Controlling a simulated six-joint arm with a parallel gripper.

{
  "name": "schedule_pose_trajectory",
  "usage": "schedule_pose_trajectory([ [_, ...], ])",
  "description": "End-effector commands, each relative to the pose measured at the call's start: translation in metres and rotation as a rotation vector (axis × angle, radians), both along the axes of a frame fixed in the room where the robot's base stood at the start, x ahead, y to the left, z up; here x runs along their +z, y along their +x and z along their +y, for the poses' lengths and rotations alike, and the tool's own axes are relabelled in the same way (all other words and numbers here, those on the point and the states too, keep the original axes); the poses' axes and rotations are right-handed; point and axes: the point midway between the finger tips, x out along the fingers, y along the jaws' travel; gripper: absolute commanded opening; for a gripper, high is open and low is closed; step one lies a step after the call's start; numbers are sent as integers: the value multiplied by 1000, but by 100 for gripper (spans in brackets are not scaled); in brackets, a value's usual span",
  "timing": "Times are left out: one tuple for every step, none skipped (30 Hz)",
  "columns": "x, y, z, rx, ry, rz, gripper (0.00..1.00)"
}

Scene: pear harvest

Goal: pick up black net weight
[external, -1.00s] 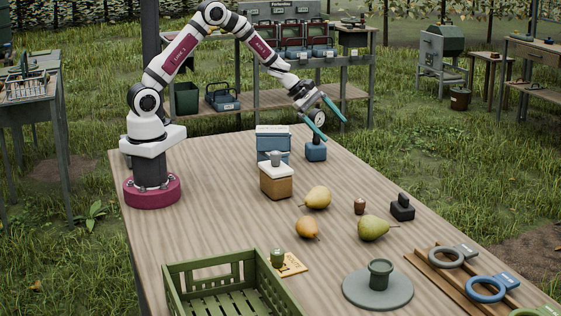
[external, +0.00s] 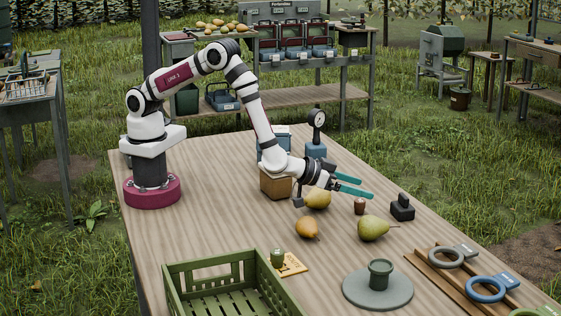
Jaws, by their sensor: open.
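The black net weight (external: 402,208) is a small dark block with a raised grip on top. It stands upright on the wooden table, right of the pears. My gripper (external: 370,188) has teal fingers, is open and empty, and points to the right. It is above the table, left of and apart from the black weight, and appears above the small brown pot.
Pears (external: 372,228) lie near a small brown pot (external: 360,206). A green crate (external: 205,262), a grey round plate (external: 350,290) and a wooden rack (external: 430,267) with ring tools stand in front. A blue gauge stand (external: 316,150) is behind my wrist.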

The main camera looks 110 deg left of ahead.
Motion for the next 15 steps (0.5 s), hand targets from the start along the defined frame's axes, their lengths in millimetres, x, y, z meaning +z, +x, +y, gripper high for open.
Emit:
schedule_pose_trajectory([
  [-6, 9, 8, 3, 0, 1, 92],
  [-9, 15, 12, 4, -1, 0, 92],
  [-12, 23, 17, 3, -1, -1, 92],
  [-15, 28, 21, 3, -1, -1, 92],
  [-17, 33, 25, 2, -1, 1, 92],
  [-20, 39, 29, 2, 0, 0, 92],
  [-22, 42, 31, 1, -1, 0, 92],
  [-24, 46, 34, 1, -1, 0, 92],
  [-26, 49, 36, 1, -1, 0, 92],
  [-26, 52, 37, 0, -1, 0, 92],
  [-27, 54, 39, 0, -1, 1, 92],
  [-30, 57, 42, 2, -1, 1, 92],
  [-32, 61, 45, 3, -1, 0, 92],
  [-35, 66, 49, 3, -1, 0, 92],
  [-38, 73, 54, 2, -1, 1, 92],
])
